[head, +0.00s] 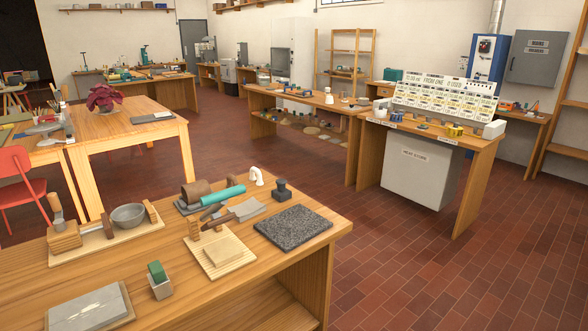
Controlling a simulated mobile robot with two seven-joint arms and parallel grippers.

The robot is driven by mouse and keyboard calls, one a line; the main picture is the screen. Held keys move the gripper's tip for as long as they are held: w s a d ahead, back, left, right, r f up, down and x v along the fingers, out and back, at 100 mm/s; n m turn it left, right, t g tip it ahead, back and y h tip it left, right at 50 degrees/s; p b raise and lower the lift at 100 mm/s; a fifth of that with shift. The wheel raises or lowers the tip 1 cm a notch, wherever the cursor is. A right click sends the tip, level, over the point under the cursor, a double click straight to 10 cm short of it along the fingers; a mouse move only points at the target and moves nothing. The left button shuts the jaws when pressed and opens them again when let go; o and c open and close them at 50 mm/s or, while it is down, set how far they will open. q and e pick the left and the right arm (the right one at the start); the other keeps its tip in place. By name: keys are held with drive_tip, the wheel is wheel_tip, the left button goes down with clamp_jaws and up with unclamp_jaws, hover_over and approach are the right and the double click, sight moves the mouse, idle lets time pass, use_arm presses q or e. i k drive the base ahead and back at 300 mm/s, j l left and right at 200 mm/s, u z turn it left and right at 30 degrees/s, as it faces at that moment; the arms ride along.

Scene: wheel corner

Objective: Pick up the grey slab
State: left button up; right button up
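A flat light grey slab (88,307) lies on a thin wooden board at the near left of the wooden bench (210,305). The picture's lower edge comes close to its near side. A dark grey speckled slab (293,228) lies flat near the bench's right end. Nothing rests on either slab. Neither of my grippers is in the head view.
Between the slabs stand a small block with a green top (158,278) and a slatted board with a pale block (222,252). A grey bowl (128,215), a teal roll (222,195) and a dark stamp-like piece (281,190) stand behind. Open tiled floor (400,270) lies right of the bench.

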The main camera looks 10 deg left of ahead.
sight(247, 209)
drive_tip(key=i+j+u, duration=0.65)
drive_tip(key=z, duration=0.2)
drive_tip(key=i+l+u, duration=0.2)
drive_tip(key=l, duration=0.2)
drive_tip(key=k, duration=0.1)
drive_tip(key=i+l+z, duration=0.15)
drive_tip(key=l, duration=0.2)
drive_tip(key=l+z, duration=0.1)
drive_tip(key=l, duration=0.2)
drive_tip(key=i+l+z, duration=0.25)
drive_tip(key=l+z, duration=0.2)
drive_tip(key=i+l+z, duration=0.4)
drive_tip(key=k+l, duration=0.05)
drive_tip(key=l, duration=0.05)
